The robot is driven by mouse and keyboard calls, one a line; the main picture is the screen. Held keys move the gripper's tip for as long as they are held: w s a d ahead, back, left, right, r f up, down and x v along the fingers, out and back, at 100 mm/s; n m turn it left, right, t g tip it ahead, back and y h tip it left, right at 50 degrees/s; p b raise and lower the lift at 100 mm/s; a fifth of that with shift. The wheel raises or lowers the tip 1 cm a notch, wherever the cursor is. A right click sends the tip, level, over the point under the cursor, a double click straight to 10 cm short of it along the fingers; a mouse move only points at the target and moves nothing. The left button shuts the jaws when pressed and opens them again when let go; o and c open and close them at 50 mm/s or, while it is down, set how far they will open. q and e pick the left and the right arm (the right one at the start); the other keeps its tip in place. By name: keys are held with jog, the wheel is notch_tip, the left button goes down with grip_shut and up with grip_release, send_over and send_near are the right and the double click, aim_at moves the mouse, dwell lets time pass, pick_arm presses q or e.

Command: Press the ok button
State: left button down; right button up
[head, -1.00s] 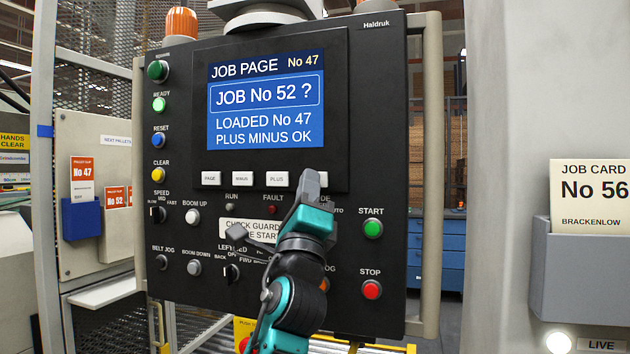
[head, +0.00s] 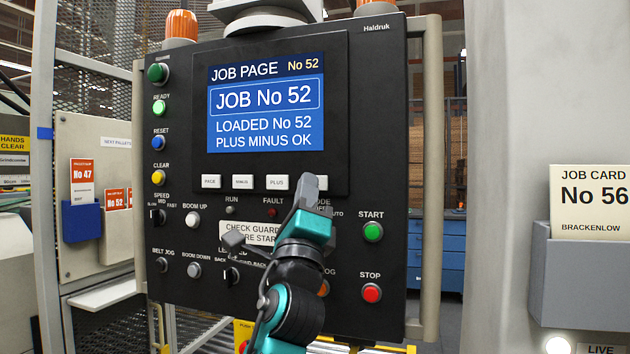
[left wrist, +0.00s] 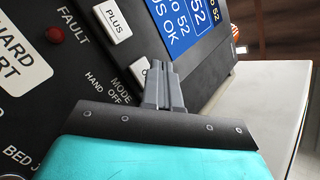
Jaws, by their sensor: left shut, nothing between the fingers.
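The ok button (head: 322,182) is the white key at the right end of the row under the screen, mostly hidden by my gripper in the head view. In the left wrist view a corner of the ok button (left wrist: 138,68) shows beside the fingertips. My left gripper (head: 308,180) is shut and empty, its tips at the button; I cannot tell whether they touch it. Its closed fingers also show in the left wrist view (left wrist: 159,68). The screen (head: 266,105) reads "JOB PAGE No 52", "JOB No 52", "LOADED No 52", "PLUS MINUS OK". My right gripper is not in view.
The plus key (head: 277,182), minus key (head: 242,182) and page key (head: 211,181) lie left of the ok button. The green start button (head: 373,230) and red stop button (head: 371,292) are lower right. A job card (head: 590,203) at the right reads "No 56".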

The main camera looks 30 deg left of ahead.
pick_arm(q)
jog(key=shift+s, duration=0.15)
jog(key=s+p, duration=0.1)
jog(key=s, duration=0.1)
jog(key=s+d, duration=0.1)
jog(key=s, duration=0.2)
jog(key=shift+d+p, duration=0.1)
jog(key=shift+p, duration=0.3)
jog(key=shift+w, duration=0.1)
dwell(0.4)
